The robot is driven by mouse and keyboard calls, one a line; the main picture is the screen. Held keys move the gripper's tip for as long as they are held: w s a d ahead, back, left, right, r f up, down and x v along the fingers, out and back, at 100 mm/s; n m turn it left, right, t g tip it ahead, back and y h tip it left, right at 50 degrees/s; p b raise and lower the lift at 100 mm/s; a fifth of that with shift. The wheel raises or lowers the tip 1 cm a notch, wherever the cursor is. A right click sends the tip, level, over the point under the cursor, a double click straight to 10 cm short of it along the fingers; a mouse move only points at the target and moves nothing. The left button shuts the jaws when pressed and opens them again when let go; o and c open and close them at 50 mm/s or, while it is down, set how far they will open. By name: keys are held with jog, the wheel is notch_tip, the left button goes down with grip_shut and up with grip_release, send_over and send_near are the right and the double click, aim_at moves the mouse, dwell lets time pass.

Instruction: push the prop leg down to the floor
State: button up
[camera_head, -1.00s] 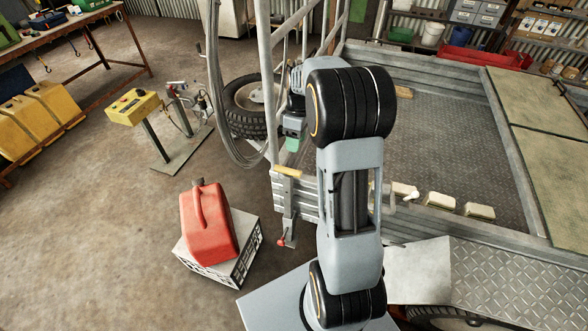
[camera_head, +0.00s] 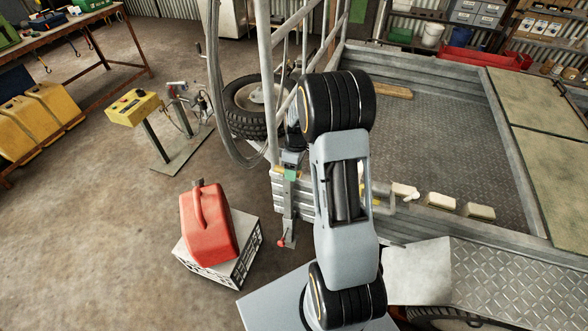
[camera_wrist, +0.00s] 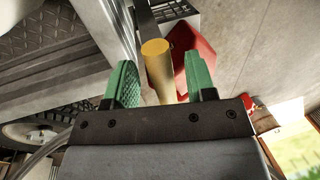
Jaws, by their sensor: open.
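The prop leg (camera_head: 288,214) is a grey upright post at the near left corner of the trailer, with a red knob (camera_head: 281,243) near its lower end. A yellow round bar (camera_wrist: 158,70) shows in the wrist view, end toward the camera, between the green fingers of my gripper (camera_wrist: 160,84). The fingers stand apart with gaps beside the bar; I cannot tell whether anything touches it. The leg's foot is hard to make out.
A red fuel can (camera_head: 208,222) sits on a black-and-white crate (camera_head: 244,254) left of the leg. The trailer bed (camera_head: 440,160) is at right. A yellow control box (camera_head: 133,107) on a stand and a spare wheel (camera_head: 248,122) are behind. Floor at left is mostly clear.

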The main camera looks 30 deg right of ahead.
jog(key=shift+c, duration=0.4)
grip_shut()
notch_tip(320, 180, down, 9)
jog(key=b, duration=0.6)
jog(key=shift+o, duration=0.4)
grip_release()
jog(key=shift+r, duration=0.1)
notch_tip(320, 180, up, 14)
jog(key=w+d+p, duration=0.1)
jog(key=w+d, duration=0.1)
jog(key=shift+f, duration=0.2)
